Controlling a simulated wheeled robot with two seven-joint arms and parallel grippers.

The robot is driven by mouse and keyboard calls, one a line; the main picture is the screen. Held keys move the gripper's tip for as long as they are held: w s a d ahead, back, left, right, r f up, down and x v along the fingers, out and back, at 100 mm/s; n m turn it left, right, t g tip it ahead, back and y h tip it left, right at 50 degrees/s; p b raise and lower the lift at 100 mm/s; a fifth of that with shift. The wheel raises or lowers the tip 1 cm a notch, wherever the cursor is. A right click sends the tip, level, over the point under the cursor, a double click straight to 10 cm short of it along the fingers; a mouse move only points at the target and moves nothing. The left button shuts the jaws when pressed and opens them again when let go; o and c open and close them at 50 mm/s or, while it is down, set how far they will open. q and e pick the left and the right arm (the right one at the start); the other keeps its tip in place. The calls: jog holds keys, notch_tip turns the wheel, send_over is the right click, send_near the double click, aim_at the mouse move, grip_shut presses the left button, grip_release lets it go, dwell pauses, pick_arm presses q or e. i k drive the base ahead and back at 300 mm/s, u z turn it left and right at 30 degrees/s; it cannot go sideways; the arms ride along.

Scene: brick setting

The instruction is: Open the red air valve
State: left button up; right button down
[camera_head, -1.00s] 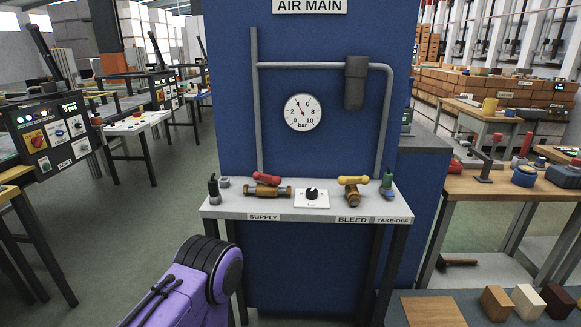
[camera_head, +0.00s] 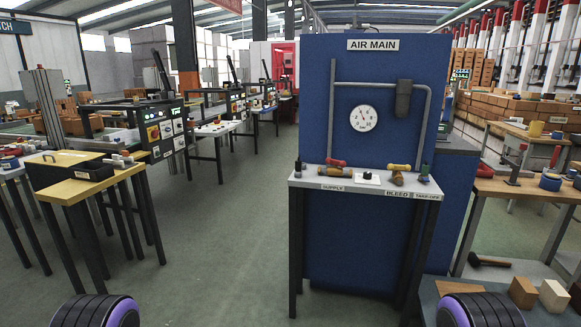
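The red valve handle (camera_head: 335,163) sits on the brass supply valve (camera_head: 335,172) at the left of a narrow grey bench (camera_head: 346,188), above the SUPPLY label. A yellow handle (camera_head: 399,167) sits on the brass bleed valve (camera_head: 397,179) to its right. A black knob (camera_head: 367,175) on a white plate lies between them. A round pressure gauge (camera_head: 363,118) is on the blue AIR MAIN panel (camera_head: 388,68) behind. Only rounded purple and black parts of my arms show at the bottom edge, well short of the bench. Neither gripper is in view.
A yellow-topped table (camera_head: 75,190) with a black and yellow box stands at the left. A wooden workbench (camera_head: 520,188) stands at the right, with a low table of blocks (camera_head: 522,292) in front. The green floor (camera_head: 220,250) before the bench is clear.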

aim_at(343, 163)
jog(key=z, duration=0.5)
jog(key=i, duration=0.45)
jog(key=z, duration=0.65)
jog(key=i, duration=0.9)
jog(key=u, duration=0.2)
